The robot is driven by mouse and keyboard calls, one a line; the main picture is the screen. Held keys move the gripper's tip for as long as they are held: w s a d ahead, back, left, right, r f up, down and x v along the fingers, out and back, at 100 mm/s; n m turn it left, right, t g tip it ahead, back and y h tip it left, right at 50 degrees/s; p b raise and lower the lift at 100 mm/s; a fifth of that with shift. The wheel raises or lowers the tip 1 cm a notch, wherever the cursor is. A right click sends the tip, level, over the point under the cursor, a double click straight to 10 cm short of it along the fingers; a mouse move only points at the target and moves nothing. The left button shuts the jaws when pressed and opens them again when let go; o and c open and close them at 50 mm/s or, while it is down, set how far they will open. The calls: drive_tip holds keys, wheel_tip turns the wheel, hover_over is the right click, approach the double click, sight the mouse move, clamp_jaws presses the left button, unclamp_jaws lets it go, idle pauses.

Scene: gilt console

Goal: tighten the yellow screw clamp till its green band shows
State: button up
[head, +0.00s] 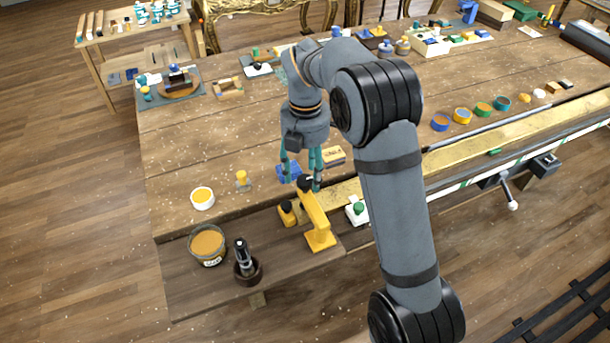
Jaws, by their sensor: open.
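The yellow screw clamp (319,230) stands at the front edge of the workbench, by the end of the gilt strip. Its dark knob is at the top, close below my gripper. I cannot make out a green band on it at this size. My gripper (301,176) points down, with its teal fingers apart above and beside the clamp's top. The fingers partly cover that area, so I cannot tell whether they touch the knob. A smaller yellow piece (287,214) sits just left of the clamp.
A blue block (289,173) lies behind the fingers. A white-and-green piece (357,211) is right of the clamp. Bare wood (200,150) lies at left.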

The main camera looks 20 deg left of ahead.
drive_tip(key=shift+f, duration=0.6)
drive_tip(key=c, duration=0.4)
drive_tip(key=c, duration=0.7)
drive_tip(key=shift+c, duration=0.3)
